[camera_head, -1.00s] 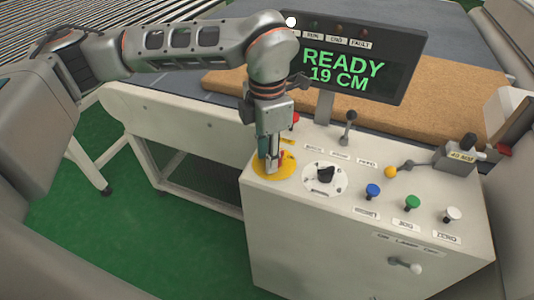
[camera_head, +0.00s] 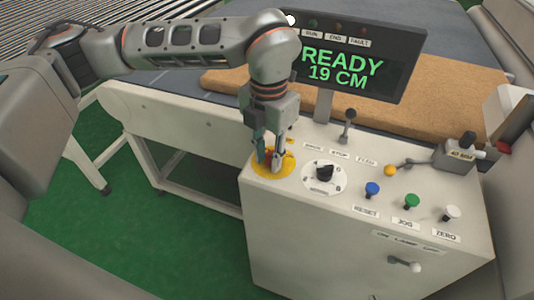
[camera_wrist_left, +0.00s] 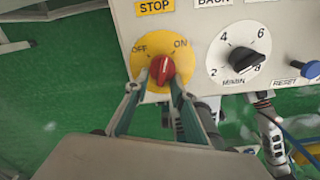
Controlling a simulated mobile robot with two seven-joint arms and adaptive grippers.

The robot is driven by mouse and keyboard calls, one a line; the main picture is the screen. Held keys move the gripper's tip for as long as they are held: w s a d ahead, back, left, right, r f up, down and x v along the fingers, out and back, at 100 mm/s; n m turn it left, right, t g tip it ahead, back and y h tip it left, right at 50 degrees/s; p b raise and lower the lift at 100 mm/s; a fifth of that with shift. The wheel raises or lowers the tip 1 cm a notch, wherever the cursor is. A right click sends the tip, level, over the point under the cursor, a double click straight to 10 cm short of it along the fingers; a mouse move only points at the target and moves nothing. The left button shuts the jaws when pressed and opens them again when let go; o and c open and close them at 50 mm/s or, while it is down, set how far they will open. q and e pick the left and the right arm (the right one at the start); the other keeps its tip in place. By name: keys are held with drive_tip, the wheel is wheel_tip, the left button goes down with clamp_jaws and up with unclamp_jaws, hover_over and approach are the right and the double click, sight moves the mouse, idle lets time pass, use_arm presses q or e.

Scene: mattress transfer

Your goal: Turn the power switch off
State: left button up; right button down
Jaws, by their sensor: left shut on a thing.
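The power switch is a red knob (camera_wrist_left: 162,69) on a round yellow plate (camera_wrist_left: 142,45) marked OFF at left and ON at right in the left wrist view. In the head view the yellow plate (camera_head: 263,172) is at the left of the cream console top. My left gripper (camera_head: 268,163) points down over the plate. Its fingers, also in the left wrist view (camera_wrist_left: 161,76), are shut on the red knob, one on each side. The knob points up between the two marks; its exact setting is hard to tell. My right gripper is not seen.
A black dial (camera_head: 324,173) sits just right of the switch. Blue (camera_head: 373,189), green (camera_head: 411,201) and white (camera_head: 452,212) buttons follow. A lever (camera_head: 348,125) stands behind. The display (camera_head: 345,65) reads READY 19 CM, before a brown mattress slab (camera_head: 440,115).

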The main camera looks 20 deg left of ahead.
use_arm(q)
drive_tip(key=n, duration=0.3)
drive_tip(key=shift+d, duration=0.25)
drive_tip(key=n, duration=0.3)
drive_tip(key=shift+d+n, duration=0.25)
drive_tip(key=shift+n, duration=0.05)
drive_tip(key=n, duration=0.3)
drive_tip(key=shift+w+d+b, duration=0.1)
drive_tip(key=shift+d+b, duration=0.15)
drive_tip(key=shift+b, duration=0.05)
drive_tip(key=shift+w+d+r+n, duration=0.1)
drive_tip(key=shift+n, duration=0.7)
drive_tip(key=shift+w+d+n, duration=0.1)
drive_tip(key=shift+n, duration=0.7)
drive_tip(key=o, duration=1.1)
drive_tip(key=shift+s, duration=0.1)
wheel_tip(320, 180, up, 12)
